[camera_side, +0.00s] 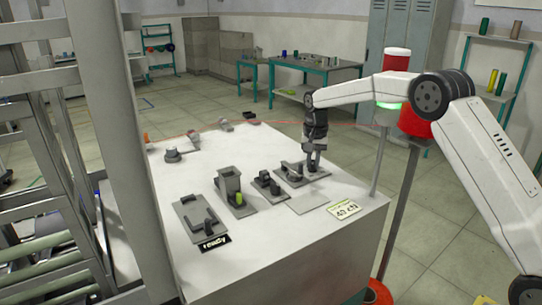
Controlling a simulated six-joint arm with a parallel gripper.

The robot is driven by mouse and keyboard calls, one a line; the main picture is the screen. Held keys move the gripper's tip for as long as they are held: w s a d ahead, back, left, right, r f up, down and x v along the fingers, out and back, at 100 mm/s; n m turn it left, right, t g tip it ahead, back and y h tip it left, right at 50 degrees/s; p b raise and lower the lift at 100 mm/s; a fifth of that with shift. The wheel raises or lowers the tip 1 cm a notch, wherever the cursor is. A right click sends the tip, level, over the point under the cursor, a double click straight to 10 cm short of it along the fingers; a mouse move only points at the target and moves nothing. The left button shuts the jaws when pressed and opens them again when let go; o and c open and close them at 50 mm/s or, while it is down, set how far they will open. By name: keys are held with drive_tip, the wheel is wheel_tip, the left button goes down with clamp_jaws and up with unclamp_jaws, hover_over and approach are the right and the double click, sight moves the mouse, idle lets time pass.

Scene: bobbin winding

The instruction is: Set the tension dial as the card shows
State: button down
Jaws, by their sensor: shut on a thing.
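The card (343,209) lies near the front right edge of the white table and appears to read "40 cN". A grey base plate with dark parts (290,172) sits at the table's right side. My gripper (312,168) points straight down over the right end of this plate. It is shut on a small part there, which seems to be the tension dial. The fingers hide most of the dial, and its scale and pointer are too small to read.
Along the white table (275,250) stand a block with a yellow-green piece (238,199), a small dark unit (266,184) and a plate with a bracket (202,219). A black "ready" sign (214,243) is at the front. A flat grey plate (307,203) lies beside the card.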

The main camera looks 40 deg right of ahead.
sight(313, 162)
drive_tip(key=shift+m, duration=0.4)
drive_tip(key=c, duration=0.6)
unclamp_jaws()
drive_tip(key=shift+c, duration=0.2)
drive_tip(key=shift+r, duration=3.95)
drive_tip(key=shift+s+a, duration=0.1)
